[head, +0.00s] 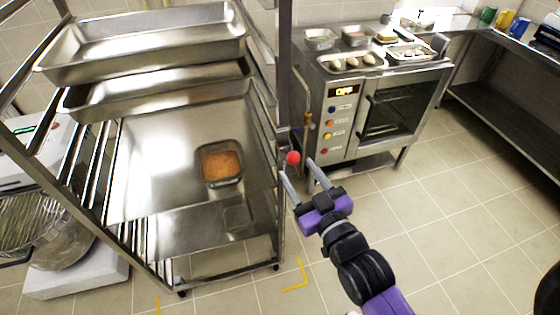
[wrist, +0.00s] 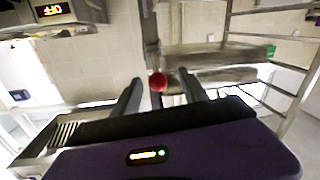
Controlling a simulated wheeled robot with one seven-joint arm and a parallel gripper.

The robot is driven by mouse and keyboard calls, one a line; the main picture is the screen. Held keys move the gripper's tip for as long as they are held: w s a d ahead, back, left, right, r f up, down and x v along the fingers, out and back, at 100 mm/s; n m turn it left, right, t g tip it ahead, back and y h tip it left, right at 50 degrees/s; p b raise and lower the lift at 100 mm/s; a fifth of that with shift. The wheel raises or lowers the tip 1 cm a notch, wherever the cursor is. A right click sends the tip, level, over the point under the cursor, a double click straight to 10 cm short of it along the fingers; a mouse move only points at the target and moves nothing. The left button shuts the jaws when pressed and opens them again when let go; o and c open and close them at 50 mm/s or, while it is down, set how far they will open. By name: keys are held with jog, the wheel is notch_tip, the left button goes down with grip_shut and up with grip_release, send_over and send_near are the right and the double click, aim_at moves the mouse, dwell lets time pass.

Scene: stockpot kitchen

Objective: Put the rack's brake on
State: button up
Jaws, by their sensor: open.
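The metal rack stands at the left in the head view; its near right post (head: 284,60) is upright. A round red knob (head: 293,158), which looks like the brake lever's handle, sits beside that post. The knob also shows in the wrist view (wrist: 157,82). My gripper (head: 297,167) is open, with one finger on each side of the knob or just short of it. In the wrist view the knob appears between the fingertips (wrist: 160,76). I cannot tell whether the fingers touch it. The lever's arm is mostly hidden.
The rack holds deep steel trays (head: 150,45) and a lower sheet with an orange-filled pan (head: 221,163). An oven (head: 345,115) reading OFF stands behind my gripper. Yellow corner marks (head: 298,277) are on the floor. The tiled floor (head: 440,220) at right is clear.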

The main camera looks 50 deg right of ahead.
aim_at(287, 151)
jog(key=shift+h, duration=0.3)
jog(key=shift+p+x, duration=1.05)
jog(key=shift+x, duration=3.35)
jog(key=shift+s+d+r, duration=0.1)
jog(key=shift+s+d, duration=0.05)
jog(key=shift+d, duration=0.05)
jog(key=shift+c, duration=0.3)
grip_shut()
